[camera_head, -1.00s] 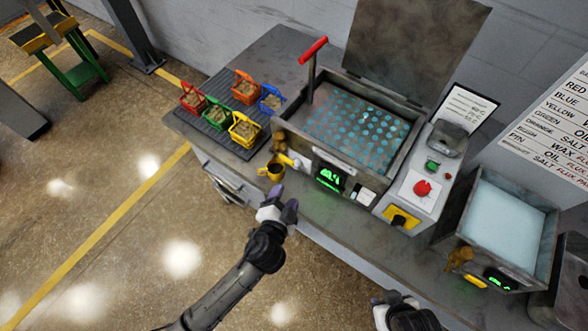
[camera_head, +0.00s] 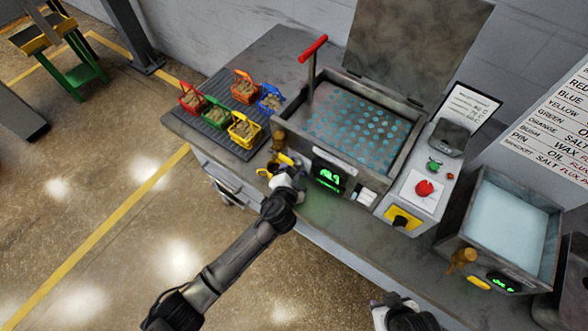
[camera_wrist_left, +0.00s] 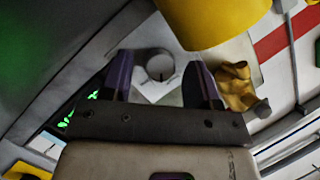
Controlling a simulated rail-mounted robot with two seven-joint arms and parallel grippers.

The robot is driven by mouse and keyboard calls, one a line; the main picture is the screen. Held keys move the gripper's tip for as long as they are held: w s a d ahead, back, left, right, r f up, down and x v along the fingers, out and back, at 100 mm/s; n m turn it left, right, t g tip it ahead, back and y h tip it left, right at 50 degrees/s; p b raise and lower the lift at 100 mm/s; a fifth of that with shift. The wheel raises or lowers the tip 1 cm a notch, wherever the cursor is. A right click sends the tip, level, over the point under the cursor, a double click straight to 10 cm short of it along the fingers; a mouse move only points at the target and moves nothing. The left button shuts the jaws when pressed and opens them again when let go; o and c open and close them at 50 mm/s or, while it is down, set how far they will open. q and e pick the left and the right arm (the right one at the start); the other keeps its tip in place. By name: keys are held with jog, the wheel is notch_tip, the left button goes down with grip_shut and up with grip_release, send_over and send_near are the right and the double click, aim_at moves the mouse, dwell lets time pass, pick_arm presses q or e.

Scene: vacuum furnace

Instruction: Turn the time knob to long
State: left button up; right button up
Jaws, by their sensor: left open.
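A round grey knob (camera_wrist_left: 160,67) with a dark pointer line sits on a white plate, seen between the two fingers in the left wrist view. I cannot read a label on it. My left gripper (camera_head: 288,176) is open at the front of the bath machine (camera_head: 375,175), and in the wrist view its dark fingers (camera_wrist_left: 162,88) stand on either side of the knob. I cannot tell whether they touch it. In the head view my gripper hides the knob. My right gripper (camera_head: 397,308) is partly visible at the bottom edge, away from the machine.
A brown tap (camera_head: 278,141) is just behind. A green display (camera_head: 328,176) is to the right. Several coloured baskets (camera_head: 243,130) stand left.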

pick_arm(q)
jog(key=shift+c, duration=0.2)
jog(key=shift+c, duration=0.9)
jog(key=c, duration=0.7)
jog(key=shift+f+m+t+b, duration=0.2)
jog(key=shift+m+t+b, duration=0.1)
jog(key=shift+b, duration=0.25)
jog(key=shift+f+m+t+b, duration=0.1)
jog(key=shift+m+t+b, duration=0.3)
jog(key=shift+m+b, duration=0.55)
jog(key=m+t+b, duration=0.1)
jog(key=m+b, duration=0.1)
jog(key=b, duration=0.1)
jog(key=shift+y, duration=0.4)
jog(key=shift+m+t+b, duration=0.4)
jog(key=shift+m+b, duration=0.05)
